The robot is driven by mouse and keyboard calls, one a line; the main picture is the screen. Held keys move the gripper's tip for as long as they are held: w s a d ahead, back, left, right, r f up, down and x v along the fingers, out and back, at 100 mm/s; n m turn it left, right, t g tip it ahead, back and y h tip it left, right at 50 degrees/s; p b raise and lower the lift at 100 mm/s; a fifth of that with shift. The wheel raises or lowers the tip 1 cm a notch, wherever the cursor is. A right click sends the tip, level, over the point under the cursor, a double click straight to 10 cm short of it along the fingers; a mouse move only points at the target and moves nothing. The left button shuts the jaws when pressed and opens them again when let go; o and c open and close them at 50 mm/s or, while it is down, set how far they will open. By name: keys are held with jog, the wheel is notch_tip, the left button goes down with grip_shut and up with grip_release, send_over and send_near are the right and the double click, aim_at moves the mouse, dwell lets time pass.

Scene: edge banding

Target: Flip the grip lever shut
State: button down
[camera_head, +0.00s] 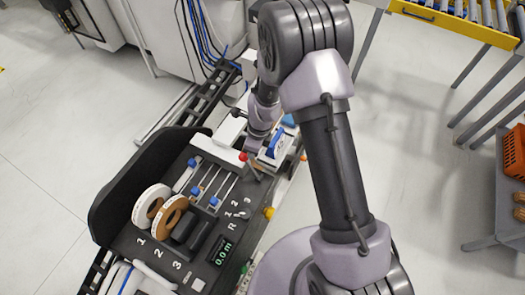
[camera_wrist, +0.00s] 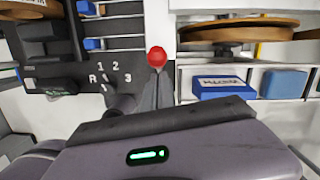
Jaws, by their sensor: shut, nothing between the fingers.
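A lever with a red ball knob (camera_head: 243,156) stands at the right end of the dark control panel, beyond the slots with blue knobs. In the wrist view the red knob (camera_wrist: 157,57) is upper centre, right at the tips of my gripper (camera_wrist: 156,82). My gripper is shut with nothing held. The lever's shaft is mostly hidden behind my gripper in the wrist view. I cannot tell whether the fingertips touch the knob. In the head view my gripper's wrist end is just above and right of the knob, and its fingertips are hard to make out.
The dark panel (camera_head: 152,240) carries tape rolls (camera_head: 150,204), sliders with blue knobs (camera_head: 195,191) and a green 0.0 m display (camera_head: 222,252). A blue box (camera_wrist: 224,84) sits on a shelf right of the lever. An orange crate (camera_head: 515,153) stands far right. The floor between is clear.

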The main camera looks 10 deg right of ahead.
jog(key=shift+w+a+f+p, duration=0.25)
jog(key=shift+w+a, duration=0.2)
jog(key=shift+a, duration=0.2)
jog(key=shift+w+a+f+p, duration=0.1)
jog(key=shift+w+a+f, duration=0.1)
jog(key=shift+w+a, duration=0.35)
jog(key=shift+s+a+f, duration=0.1)
jog(key=shift+a, duration=0.05)
notch_tip(320, 180, up, 5)
jog(key=d+p, duration=0.2)
jog(key=p, duration=0.1)
notch_tip(320, 180, up, 6)
send_over(243, 154)
jog(key=w+a, duration=0.1)
jog(key=w, duration=0.2)
jog(key=shift+a+r, duration=0.2)
